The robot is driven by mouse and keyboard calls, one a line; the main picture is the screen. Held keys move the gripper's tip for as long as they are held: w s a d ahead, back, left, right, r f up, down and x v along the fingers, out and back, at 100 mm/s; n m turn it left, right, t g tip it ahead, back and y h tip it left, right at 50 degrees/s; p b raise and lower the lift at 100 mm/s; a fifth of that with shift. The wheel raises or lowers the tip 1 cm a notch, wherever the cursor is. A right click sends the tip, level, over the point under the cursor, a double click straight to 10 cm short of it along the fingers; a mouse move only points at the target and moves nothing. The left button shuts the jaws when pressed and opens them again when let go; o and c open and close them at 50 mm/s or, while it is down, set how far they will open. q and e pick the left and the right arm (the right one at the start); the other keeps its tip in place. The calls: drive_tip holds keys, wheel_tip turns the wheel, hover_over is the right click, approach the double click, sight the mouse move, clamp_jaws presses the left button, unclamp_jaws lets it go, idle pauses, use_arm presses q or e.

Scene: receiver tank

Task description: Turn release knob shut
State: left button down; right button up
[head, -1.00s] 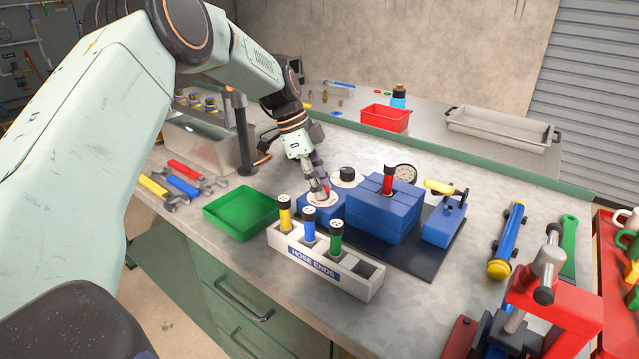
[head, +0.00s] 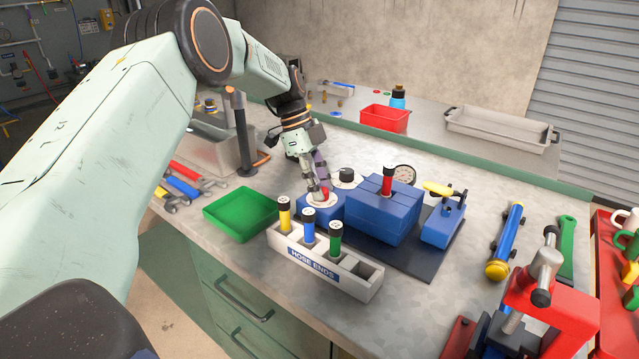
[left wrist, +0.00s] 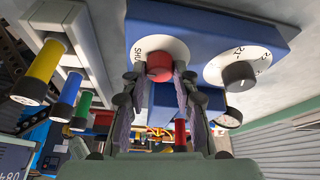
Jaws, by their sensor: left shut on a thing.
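The red release knob (left wrist: 160,66) sits on a white round dial plate (left wrist: 177,48) with black lettering, partly hidden, that begins "SHU". The plate is on a blue block (head: 318,208) of the receiver unit. My left gripper (head: 324,192) reaches down to this knob from above. In the left wrist view its two fingers (left wrist: 158,80) are closed on the sides of the red knob. My right gripper is not in view.
A hose-ends rack (head: 357,280) is in front. A green tray (head: 212,208) lies to the left. A gauge (head: 404,174) is behind.

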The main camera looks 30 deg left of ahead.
use_arm(q)
drive_tip(key=c, duration=1)
unclamp_jaws()
drive_tip(key=v, duration=1.2)
drive_tip(key=shift+s+d, duration=0.1)
